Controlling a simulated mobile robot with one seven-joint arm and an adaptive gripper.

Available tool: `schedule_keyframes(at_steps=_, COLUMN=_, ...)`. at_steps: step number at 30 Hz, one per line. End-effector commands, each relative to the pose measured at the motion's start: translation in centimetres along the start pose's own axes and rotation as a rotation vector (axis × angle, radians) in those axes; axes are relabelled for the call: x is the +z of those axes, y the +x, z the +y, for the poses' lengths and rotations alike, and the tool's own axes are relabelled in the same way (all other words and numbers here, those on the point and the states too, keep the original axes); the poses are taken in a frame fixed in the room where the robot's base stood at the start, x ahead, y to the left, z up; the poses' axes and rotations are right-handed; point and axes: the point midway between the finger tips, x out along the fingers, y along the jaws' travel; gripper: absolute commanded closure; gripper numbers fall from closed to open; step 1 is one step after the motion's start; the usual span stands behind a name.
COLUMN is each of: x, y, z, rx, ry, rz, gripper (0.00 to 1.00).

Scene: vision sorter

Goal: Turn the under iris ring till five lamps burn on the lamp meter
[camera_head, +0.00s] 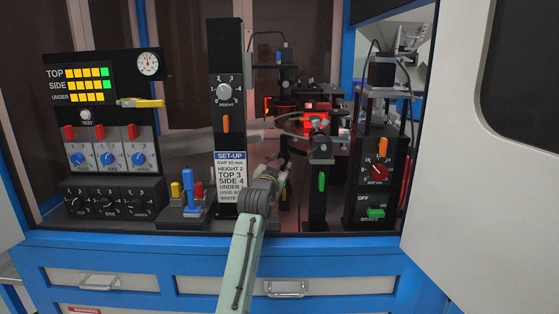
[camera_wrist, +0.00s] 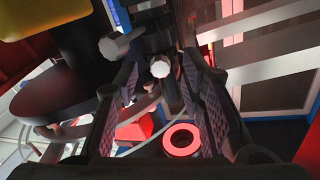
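The lamp meter (camera_head: 87,83) is at the upper left of the head view. Its UNDER row (camera_head: 87,97) shows several yellow lamps and no green one; the TOP and SIDE rows each end in a green lamp. My gripper (camera_wrist: 160,75) is open in the wrist view, its two fingers apart. Two pale-ended pegs, a left one (camera_wrist: 112,47) and a right one (camera_wrist: 161,67), show near the fingertips; nothing is visibly clamped. I cannot tell whether either belongs to the under iris ring. In the head view my gripper's fingers cannot be made out.
A red glowing ring (camera_wrist: 181,139) shows beyond the fingers. The set-up card (camera_head: 229,177) reads UNDER, its number hard to make out. Posts with a green handle (camera_head: 321,182) and a red dial (camera_head: 379,173) stand right of my arm. An open white door (camera_head: 480,130) bounds the right.

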Motion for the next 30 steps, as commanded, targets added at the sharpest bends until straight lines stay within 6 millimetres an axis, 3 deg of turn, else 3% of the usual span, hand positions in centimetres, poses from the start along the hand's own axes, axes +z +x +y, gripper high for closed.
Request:
schedule_keyframes(at_steps=12, x=0.03, y=0.95, z=0.0, rx=0.0, ry=0.0, rz=0.001, gripper=0.64)
schedule_keyframes(at_steps=30, x=0.02, y=0.92, z=-0.01, rx=0.0, ry=0.0, rz=0.0, gripper=1.0)
